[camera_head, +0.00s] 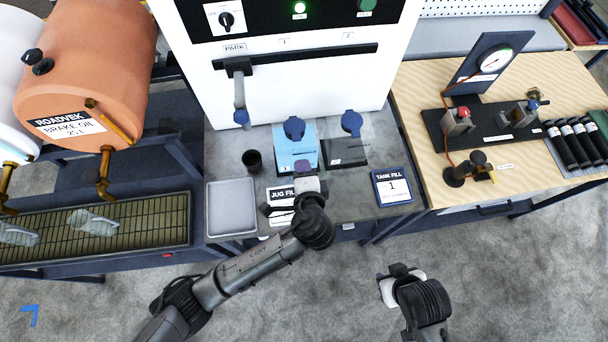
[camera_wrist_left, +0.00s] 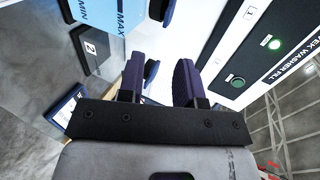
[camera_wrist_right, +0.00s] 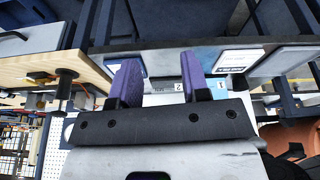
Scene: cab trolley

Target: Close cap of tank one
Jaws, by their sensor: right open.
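The light-blue tank (camera_head: 291,158), which I take for tank one, stands on the grey bench. Its blue cap (camera_head: 294,128) shows as a raised disc at the tank's far edge. A grey tank (camera_head: 346,152) stands to its right, also with a blue raised cap (camera_head: 351,122). My left gripper (camera_head: 304,170) is in front of the light-blue tank and hides part of its front. In the left wrist view its purple fingers (camera_wrist_left: 160,70) are apart with nothing held; blue caps show beyond. My right gripper (camera_head: 388,280) is open and empty over the floor, low on the right.
A white dispenser (camera_head: 290,80) with a hanging nozzle (camera_head: 241,112) stands behind the tanks. A dark cup (camera_head: 252,161), a grey tray (camera_head: 231,206) and a "TANK FILL 1" card (camera_head: 393,186) lie around them. A wooden bench (camera_head: 430,100) is to the right.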

